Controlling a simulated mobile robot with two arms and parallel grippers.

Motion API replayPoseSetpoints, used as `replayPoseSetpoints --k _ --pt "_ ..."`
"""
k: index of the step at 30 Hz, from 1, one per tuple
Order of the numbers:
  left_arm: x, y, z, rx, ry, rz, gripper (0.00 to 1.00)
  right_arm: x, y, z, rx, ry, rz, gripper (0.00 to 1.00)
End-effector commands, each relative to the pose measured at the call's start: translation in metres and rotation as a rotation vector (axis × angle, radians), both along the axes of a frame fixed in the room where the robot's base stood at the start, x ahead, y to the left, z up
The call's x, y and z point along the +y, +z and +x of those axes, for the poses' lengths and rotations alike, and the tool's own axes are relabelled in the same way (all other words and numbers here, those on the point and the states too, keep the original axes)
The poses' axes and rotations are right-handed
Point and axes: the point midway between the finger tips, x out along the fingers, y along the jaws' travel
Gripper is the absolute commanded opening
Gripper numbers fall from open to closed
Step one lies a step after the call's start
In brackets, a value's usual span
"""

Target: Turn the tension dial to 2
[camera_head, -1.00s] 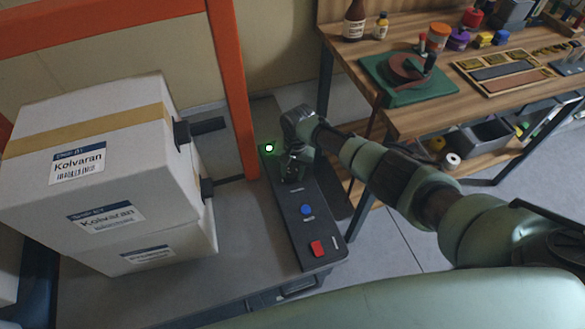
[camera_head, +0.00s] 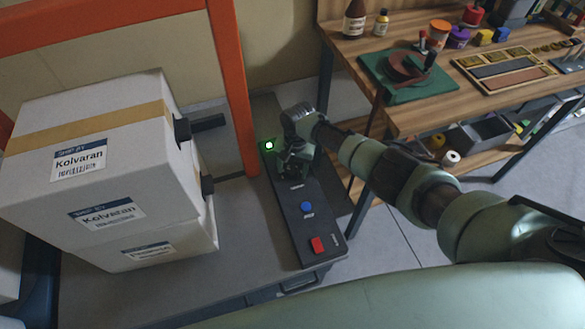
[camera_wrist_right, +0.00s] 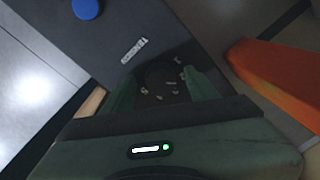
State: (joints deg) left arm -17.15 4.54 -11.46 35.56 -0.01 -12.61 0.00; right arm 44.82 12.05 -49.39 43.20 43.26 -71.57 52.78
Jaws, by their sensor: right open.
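The tension dial (camera_wrist_right: 160,78) is a dark round knob on the dark control panel (camera_head: 304,222), ringed by small pale numerals. It shows in the right wrist view, and my right gripper covers it in the head view. My right gripper (camera_wrist_right: 163,88) is open, with one finger on either side of the dial. In the head view it points down over the upper part of the panel (camera_head: 292,172). I cannot tell whether the fingers touch the dial. The dial's pointer and setting are too dark to read. My left gripper is not in view.
An orange post (camera_head: 236,100) stands close left of the gripper. White Kolvaran boxes (camera_head: 150,220) are stacked further left. A wooden workbench (camera_head: 410,45) stands right.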

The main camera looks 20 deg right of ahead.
Motion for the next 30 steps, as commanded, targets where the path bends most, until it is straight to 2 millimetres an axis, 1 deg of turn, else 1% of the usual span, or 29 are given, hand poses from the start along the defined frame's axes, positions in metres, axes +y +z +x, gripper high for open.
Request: replayPoseSetpoints --k 5,9,12,15,19,30 --pt "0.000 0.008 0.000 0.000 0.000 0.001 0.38 -0.001 0.025 0.000 -0.002 0.001 0.001 0.58" --pt "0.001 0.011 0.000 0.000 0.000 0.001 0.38 -0.003 0.050 -0.001 -0.003 0.002 0.001 0.58" --pt "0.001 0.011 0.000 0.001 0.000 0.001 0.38 -0.004 0.063 -0.002 -0.002 0.000 0.000 0.58" --pt "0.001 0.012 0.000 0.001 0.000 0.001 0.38 -0.004 0.072 -0.002 -0.001 0.000 -0.001 0.58" --pt "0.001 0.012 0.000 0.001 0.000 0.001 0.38 -0.004 0.076 -0.003 -0.001 0.000 -0.001 0.58" --pt "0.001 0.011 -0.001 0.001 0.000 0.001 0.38 -0.004 0.076 -0.003 0.000 0.000 0.000 0.58"
